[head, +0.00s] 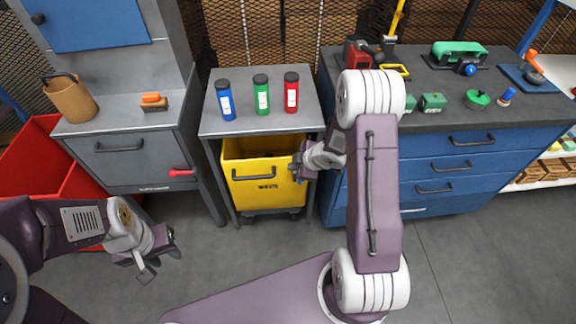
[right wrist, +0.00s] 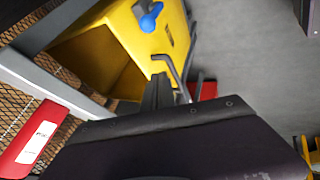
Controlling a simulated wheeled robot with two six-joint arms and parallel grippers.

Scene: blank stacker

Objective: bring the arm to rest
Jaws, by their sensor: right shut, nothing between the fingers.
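My right gripper (head: 298,166) is shut and empty, in front of the right side of the yellow waste bin (head: 262,192). In the right wrist view its fingers (right wrist: 158,92) lie together near the bin's grey handle (right wrist: 172,68). I cannot tell whether they touch the bin. My right arm (head: 374,195) reaches forward over the floor. My left gripper (head: 160,265) hangs over the floor at lower left with its fingers apart and nothing between them.
The bin stands under a grey table (head: 262,122) with blue, green and red bottles (head: 291,92). A blue drawer cabinet (head: 440,170) stands right of my right gripper. A grey cabinet (head: 140,165) and red container (head: 40,160) stand left. The floor in front is clear.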

